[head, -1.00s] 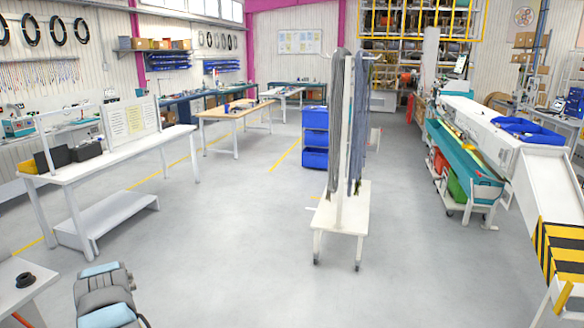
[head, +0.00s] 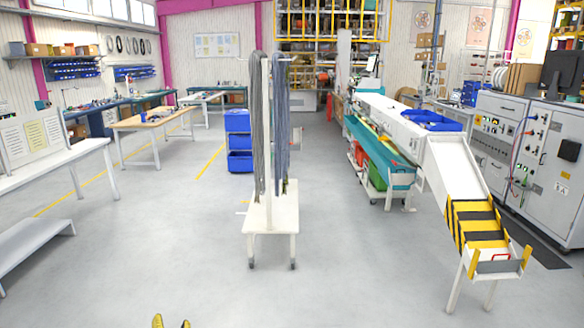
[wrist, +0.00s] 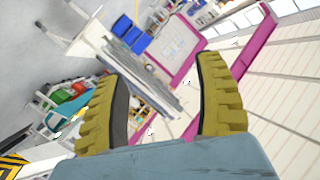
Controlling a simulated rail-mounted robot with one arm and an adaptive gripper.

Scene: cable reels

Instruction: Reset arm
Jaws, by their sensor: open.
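My gripper (wrist: 160,105) is open and empty in the wrist view. Its two yellow ribbed fingers stand apart, with nothing between them but the distant room. In the head view only the yellow tips of my gripper (head: 171,322) show at the bottom edge, left of centre. The rest of the arm is out of that view. The wrist view is strongly tilted and takes in walls, windows and a pink beam.
A wheeled white rack (head: 270,215) hung with grey cables stands ahead. Blue bins (head: 239,142) stand behind it. A white conveyor (head: 455,165) with a striped chute is at the right, near grey cabinets (head: 540,150). A white bench (head: 60,168) is at the left. The near floor is clear.

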